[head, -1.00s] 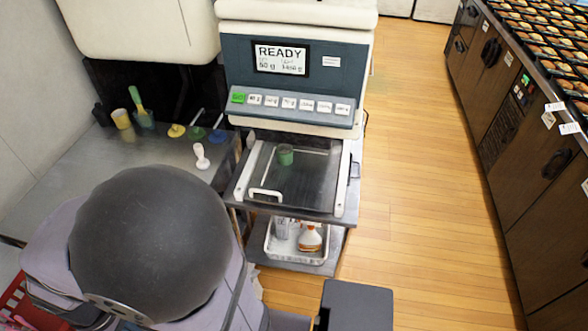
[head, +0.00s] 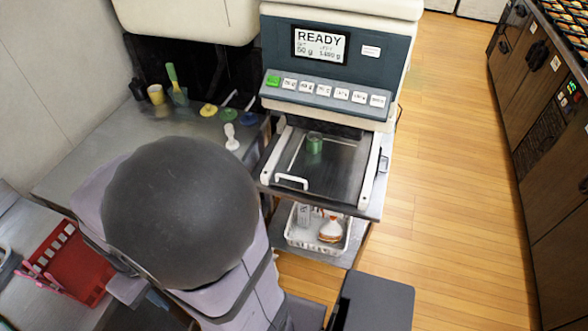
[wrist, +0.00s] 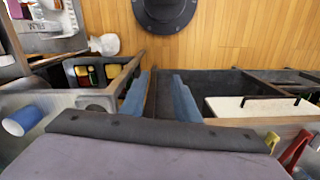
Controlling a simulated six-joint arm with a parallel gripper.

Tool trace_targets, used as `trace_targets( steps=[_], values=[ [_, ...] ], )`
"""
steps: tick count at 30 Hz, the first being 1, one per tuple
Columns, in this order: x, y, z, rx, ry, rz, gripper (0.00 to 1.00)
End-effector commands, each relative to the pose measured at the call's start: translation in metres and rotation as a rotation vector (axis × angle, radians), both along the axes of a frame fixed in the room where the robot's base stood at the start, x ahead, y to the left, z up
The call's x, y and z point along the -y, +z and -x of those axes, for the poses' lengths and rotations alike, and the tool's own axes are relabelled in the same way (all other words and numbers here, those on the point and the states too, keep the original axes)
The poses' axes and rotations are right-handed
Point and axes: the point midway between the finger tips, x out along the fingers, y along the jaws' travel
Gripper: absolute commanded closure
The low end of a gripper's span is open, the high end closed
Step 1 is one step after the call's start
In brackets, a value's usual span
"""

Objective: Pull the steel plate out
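The steel plate (head: 335,172) lies flat between two white rails under the white and blue machine (head: 338,62) in the head view. A white handle (head: 291,181) is at its front left. I cannot make out the plate in the wrist view.
A metal counter (head: 100,152) left of the machine holds a yellow cup (head: 156,94) and small coloured tools. A white basket (head: 318,232) with bottles sits below the plate. A red basket (head: 68,264) is at lower left. Wooden floor (head: 450,170) is open to the right.

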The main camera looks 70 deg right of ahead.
Motion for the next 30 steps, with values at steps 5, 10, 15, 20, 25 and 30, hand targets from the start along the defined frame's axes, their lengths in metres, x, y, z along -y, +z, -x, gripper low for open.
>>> trace_targets(
  steps=[5, 10, 15, 20, 25, 30],
  values=[
    [0.045, -0.027, 0.031, -0.098, -0.248, -0.029, 0.71],
    [0.089, -0.049, 0.054, -0.162, -0.498, -0.070, 0.71],
    [0.149, -0.068, 0.071, -0.173, -0.740, -0.099, 0.71],
    [0.215, -0.086, 0.091, -0.152, -0.939, -0.101, 0.71],
    [0.291, -0.099, 0.114, -0.110, -1.229, -0.054, 0.71],
    [0.356, -0.097, 0.115, -0.040, -1.530, 0.022, 0.71]
  ],
)
